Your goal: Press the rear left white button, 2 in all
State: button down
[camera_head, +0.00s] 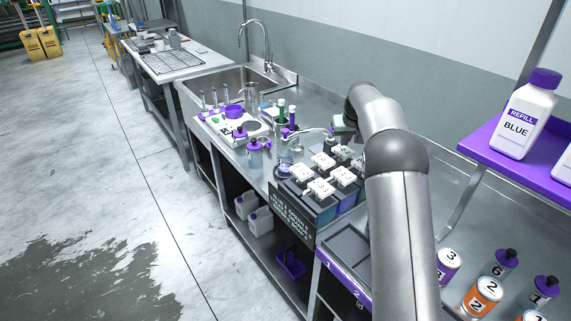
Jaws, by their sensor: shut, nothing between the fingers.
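A dark block of bins (326,206) stands on the steel bench, with several white button-like pieces on top. They include a front one (320,188), a left one (302,172), a middle one (324,160) and a right one (344,175). Whether these are the buttons, and which is the rear left one, I cannot tell. My gripper (333,140) is shut and empty at the far end of my arm, just beyond the block's back edge. It is small and partly hidden, so I cannot tell whether it touches a piece.
Purple-lidded jars (255,158) and green-capped tubes (281,112) stand left of and behind the block. A sink (232,86) with a tall tap lies farther back. Numbered cans (482,296) stand front right.

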aim_at(343, 150)
jog(key=shift+f, duration=0.1)
jog(key=shift+f+b, duration=0.85)
jog(key=shift+f, duration=0.55)
jog(key=shift+r, duration=0.1)
jog(key=shift+r+p, duration=0.9)
jog(key=shift+r, duration=0.25)
jog(key=shift+f, duration=0.1)
jog(key=shift+f+b, duration=0.8)
jog(key=shift+f, duration=0.4)
jog(key=shift+r+p, duration=1.05)
jog(key=shift+r, duration=0.45)
